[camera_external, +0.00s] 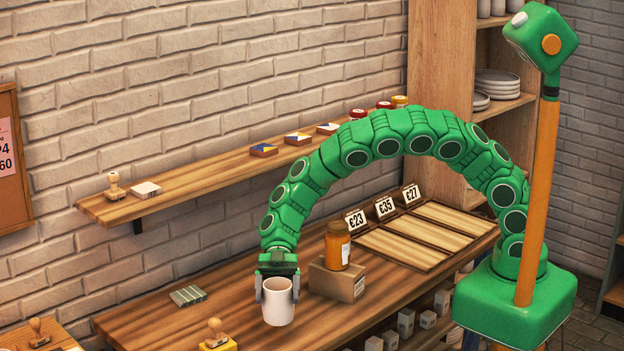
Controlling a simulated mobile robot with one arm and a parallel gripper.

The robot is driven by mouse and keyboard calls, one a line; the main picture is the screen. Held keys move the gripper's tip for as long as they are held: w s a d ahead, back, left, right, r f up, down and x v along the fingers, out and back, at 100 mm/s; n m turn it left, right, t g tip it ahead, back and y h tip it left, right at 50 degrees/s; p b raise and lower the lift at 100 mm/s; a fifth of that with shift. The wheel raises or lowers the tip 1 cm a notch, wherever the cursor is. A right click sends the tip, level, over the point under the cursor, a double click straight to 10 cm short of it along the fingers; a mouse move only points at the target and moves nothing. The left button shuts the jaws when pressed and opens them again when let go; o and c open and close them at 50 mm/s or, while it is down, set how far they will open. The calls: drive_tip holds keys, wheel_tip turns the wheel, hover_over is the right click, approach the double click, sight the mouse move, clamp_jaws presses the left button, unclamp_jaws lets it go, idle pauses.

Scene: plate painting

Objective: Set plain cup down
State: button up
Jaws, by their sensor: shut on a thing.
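A plain white cup (278,306) is upright near the front edge of the wooden counter (160,325). My gripper (278,288) comes down from above and is shut on the cup, with a grey finger at each side of its upper wall. The cup's bottom shows against the counter top. I cannot tell whether it touches the wood or hangs a little above it.
A cardboard box (338,280) with an orange jar (338,245) on it stands close right of the cup. A grey-green slatted block (188,296) lies to the left. A stamp on a yellow pad (217,338) stands at the front left. Price-tagged trays (405,245) lie farther right.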

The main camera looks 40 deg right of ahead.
sight(268, 322)
drive_tip(key=shift+w+a+f, duration=0.2)
drive_tip(key=shift+a+f, duration=0.15)
drive_tip(key=shift+f, duration=0.15)
drive_tip(key=shift+w+a+f, duration=0.2)
drive_tip(key=shift+a+f, duration=0.15)
drive_tip(key=shift+f, duration=0.15)
drive_tip(key=shift+f, duration=0.1)
drive_tip(key=shift+w+a+f, duration=0.1)
drive_tip(key=shift+a+f, duration=0.05)
drive_tip(key=shift+a, duration=0.05)
drive_tip(key=shift+f, duration=1.5)
drive_tip(key=shift+f, duration=0.15)
drive_tip(key=o, duration=1.1)
